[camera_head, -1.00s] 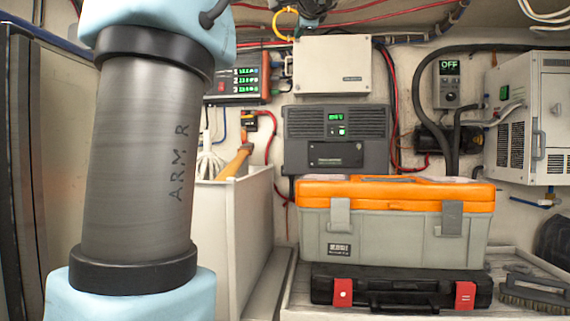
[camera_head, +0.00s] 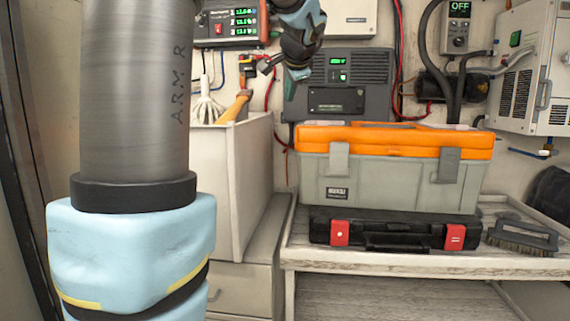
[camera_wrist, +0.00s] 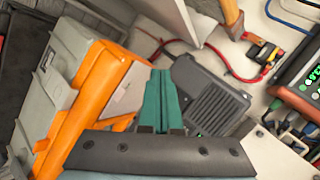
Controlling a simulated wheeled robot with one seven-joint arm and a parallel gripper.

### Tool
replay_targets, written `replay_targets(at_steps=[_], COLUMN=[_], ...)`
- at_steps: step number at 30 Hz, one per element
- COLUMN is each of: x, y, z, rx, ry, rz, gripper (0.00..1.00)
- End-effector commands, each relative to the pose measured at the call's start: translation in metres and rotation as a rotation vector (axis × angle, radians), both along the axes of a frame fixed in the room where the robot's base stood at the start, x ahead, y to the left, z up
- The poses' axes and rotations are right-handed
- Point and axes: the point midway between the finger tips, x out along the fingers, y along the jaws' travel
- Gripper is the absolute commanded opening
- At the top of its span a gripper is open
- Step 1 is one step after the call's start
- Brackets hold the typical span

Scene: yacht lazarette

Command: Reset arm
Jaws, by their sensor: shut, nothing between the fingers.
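My gripper (camera_head: 299,72) hangs at the top centre of the head view, in front of the dark grey power unit (camera_head: 350,68). In the wrist view its teal fingers (camera_wrist: 161,80) lie together with nothing between them. The wrist view looks down at a slant on the orange-lidded toolbox (camera_wrist: 88,85) and the dark power unit (camera_wrist: 208,88). My arm fills the left part of the head view. No object is held.
The grey toolbox with orange lid (camera_head: 395,180) stands on a black case (camera_head: 390,232) on a bench shelf (camera_head: 380,262). A brush (camera_head: 522,238) lies at right. A pale bin (camera_head: 205,165) holds a whisk-like tool and an orange handle. Cables and wall boxes are close behind.

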Motion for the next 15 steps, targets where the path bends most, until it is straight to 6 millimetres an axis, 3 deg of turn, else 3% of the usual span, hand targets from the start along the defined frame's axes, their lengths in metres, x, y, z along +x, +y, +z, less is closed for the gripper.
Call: replay_targets(at_steps=[1, 6, 12, 15], x=[-0.010, -0.058, -0.145, -0.190], y=[0.011, 0.034, 0.061, 0.070], z=[-0.038, -0.150, -0.262, -0.302], rx=[-0.050, -0.235, -0.447, -0.534], ry=[0.070, 0.280, 0.504, 0.589], rz=[0.041, 0.205, 0.478, 0.621], gripper=[0.00, 0.00, 0.00, 0.00])
